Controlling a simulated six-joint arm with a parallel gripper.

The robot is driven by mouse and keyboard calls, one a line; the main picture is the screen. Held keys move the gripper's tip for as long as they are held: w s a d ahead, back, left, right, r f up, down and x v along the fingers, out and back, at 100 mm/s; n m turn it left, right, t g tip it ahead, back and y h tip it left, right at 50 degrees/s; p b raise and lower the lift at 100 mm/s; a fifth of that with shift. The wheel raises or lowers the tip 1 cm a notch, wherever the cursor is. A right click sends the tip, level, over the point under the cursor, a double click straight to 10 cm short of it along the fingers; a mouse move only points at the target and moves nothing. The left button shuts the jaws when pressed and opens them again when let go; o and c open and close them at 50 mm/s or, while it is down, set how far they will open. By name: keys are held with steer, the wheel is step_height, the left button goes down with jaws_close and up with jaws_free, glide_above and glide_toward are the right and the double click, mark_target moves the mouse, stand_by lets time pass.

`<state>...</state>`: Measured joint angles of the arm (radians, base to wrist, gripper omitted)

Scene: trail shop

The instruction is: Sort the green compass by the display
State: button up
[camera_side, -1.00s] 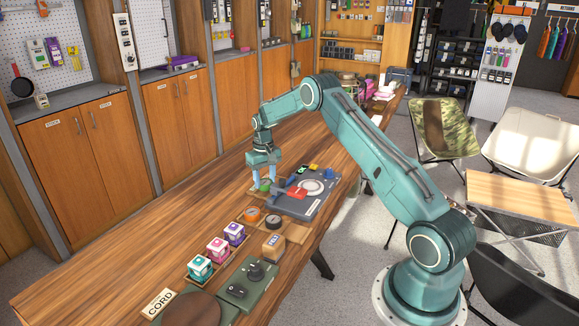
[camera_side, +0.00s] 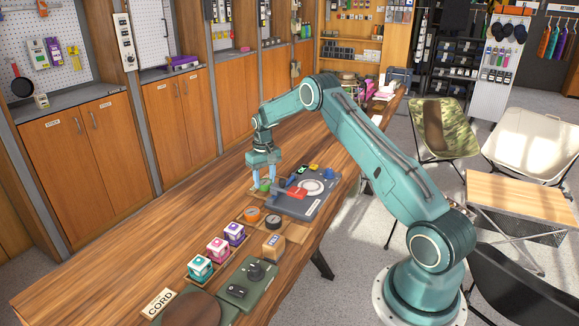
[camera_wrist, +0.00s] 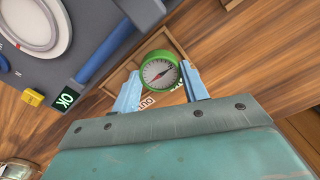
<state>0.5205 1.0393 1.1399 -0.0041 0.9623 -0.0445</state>
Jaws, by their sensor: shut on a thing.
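The green compass (camera_wrist: 160,72), with a white dial and a dark and red needle, is between the two blue fingers of my gripper (camera_wrist: 160,88) in the wrist view. My gripper is shut on it. In the side view my gripper (camera_side: 264,187) points down beside the grey device, and the compass is a small green patch there. The display (camera_wrist: 68,98) on the device glows green and reads OK. A wooden tray (camera_wrist: 119,77) lies below the compass; I cannot tell whether the compass touches it. A partly hidden white label lies near the compass.
The grey device (camera_side: 322,203) has a round dial, a red part (camera_side: 298,190) and a blue arm (camera_wrist: 105,52). An orange disc (camera_side: 252,214) and a black disc (camera_side: 273,221) stand nearer. Several coloured boxes and a CORD sign (camera_side: 158,303) follow. The table's left side is clear.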

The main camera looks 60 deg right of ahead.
steer(key=shift+f, duration=0.9)
stand_by(1.3)
steer(key=o, duration=1.6)
steer(key=shift+r, duration=0.15)
steer(key=shift+r, duration=3.85)
